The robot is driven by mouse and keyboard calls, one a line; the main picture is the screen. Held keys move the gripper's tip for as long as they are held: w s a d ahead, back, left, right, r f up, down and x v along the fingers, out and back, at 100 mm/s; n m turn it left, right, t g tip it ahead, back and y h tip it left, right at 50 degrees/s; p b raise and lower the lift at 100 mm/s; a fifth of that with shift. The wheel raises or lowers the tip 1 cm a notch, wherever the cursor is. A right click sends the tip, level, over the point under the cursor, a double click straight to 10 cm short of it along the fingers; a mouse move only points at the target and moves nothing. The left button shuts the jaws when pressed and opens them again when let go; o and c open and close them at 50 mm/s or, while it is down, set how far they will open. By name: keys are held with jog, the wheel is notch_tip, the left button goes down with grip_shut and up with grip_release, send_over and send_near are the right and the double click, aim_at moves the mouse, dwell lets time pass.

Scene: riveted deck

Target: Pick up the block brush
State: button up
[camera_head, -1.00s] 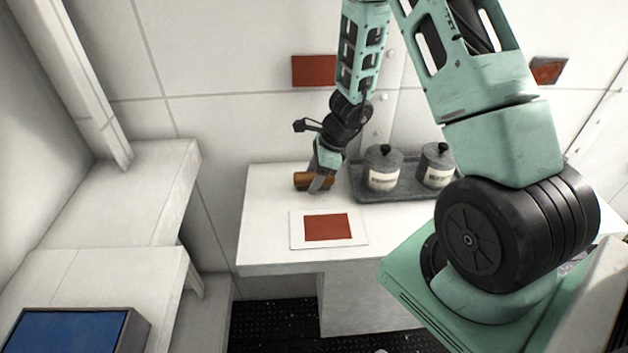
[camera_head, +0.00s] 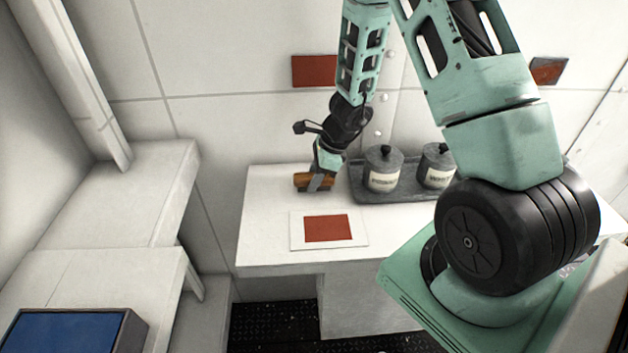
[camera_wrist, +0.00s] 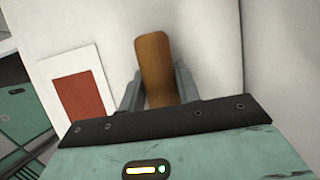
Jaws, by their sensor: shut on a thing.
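The block brush (camera_head: 302,180) has a brown wooden back and is at the rear left of the white table, in front of the wall. My gripper (camera_head: 319,185) is shut on it from above, with a finger on its near side. In the wrist view the brush's wooden back (camera_wrist: 153,62) stands out between the two fingers of my gripper (camera_wrist: 159,88), one on each side. Its bristles are hard to make out. I cannot tell whether the brush still touches the tabletop.
A white card with a red panel (camera_head: 328,228) lies in front of the brush on the table (camera_head: 268,240). To the right, a dark tray (camera_head: 400,196) holds two lidded grey canisters (camera_head: 383,170). A blue-topped box (camera_head: 65,330) is at the lower left.

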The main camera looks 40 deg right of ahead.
jog(key=shift+r+p, duration=0.5)
jog(key=shift+p, duration=0.1)
notch_tip(320, 180, up, 10)
jog(key=shift+f+p, duration=0.25)
jog(key=shift+p, duration=0.2)
jog(key=o, duration=0.3)
jog(key=shift+c, duration=0.9)
jog(key=shift+s, duration=0.1)
